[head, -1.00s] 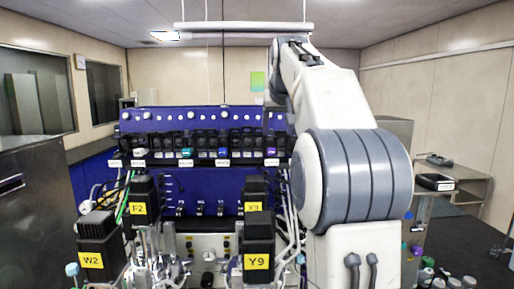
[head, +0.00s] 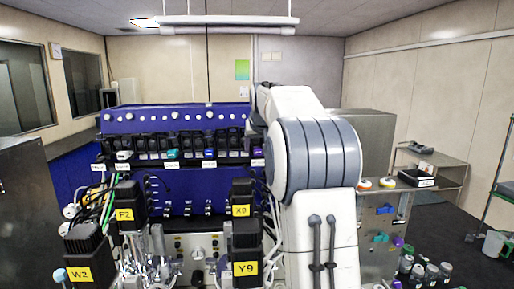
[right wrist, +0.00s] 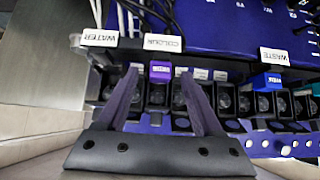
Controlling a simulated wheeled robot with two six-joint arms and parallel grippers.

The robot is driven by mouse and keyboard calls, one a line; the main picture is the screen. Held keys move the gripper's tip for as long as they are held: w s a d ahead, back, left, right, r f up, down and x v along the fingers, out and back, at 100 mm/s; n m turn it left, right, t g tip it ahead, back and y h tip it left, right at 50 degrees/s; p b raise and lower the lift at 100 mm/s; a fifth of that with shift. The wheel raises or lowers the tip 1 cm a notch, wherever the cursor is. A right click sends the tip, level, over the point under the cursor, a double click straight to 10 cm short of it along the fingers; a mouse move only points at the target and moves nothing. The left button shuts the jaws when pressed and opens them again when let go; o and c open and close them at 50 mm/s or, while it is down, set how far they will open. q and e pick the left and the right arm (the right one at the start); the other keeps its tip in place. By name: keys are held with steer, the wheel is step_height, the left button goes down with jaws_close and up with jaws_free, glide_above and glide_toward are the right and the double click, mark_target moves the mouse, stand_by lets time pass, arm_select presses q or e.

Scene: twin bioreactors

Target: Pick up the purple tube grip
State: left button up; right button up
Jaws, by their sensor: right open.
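The purple tube grip (right wrist: 160,70) sits in the row of dark holders, just past the fingertips in the right wrist view. In the head view it is a small purple spot (head: 257,152) at the right end of the rack shelf, beside my right arm. My right gripper (right wrist: 159,76) is open, with one finger to each side of the grip and nothing held. The gap in depth between fingertips and grip is hard to judge. In the head view my own arm hides the right gripper. My left gripper is not in view.
A blue grip (right wrist: 267,82) and a teal grip (head: 172,154) sit along the same rack. White labels line the shelf edge. Black motor units (head: 245,262) and tubing stand in front. A cart (head: 428,182) and several bottles are at the right.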

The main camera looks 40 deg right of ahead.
jaws_close()
steer(key=shift+r, duration=0.1)
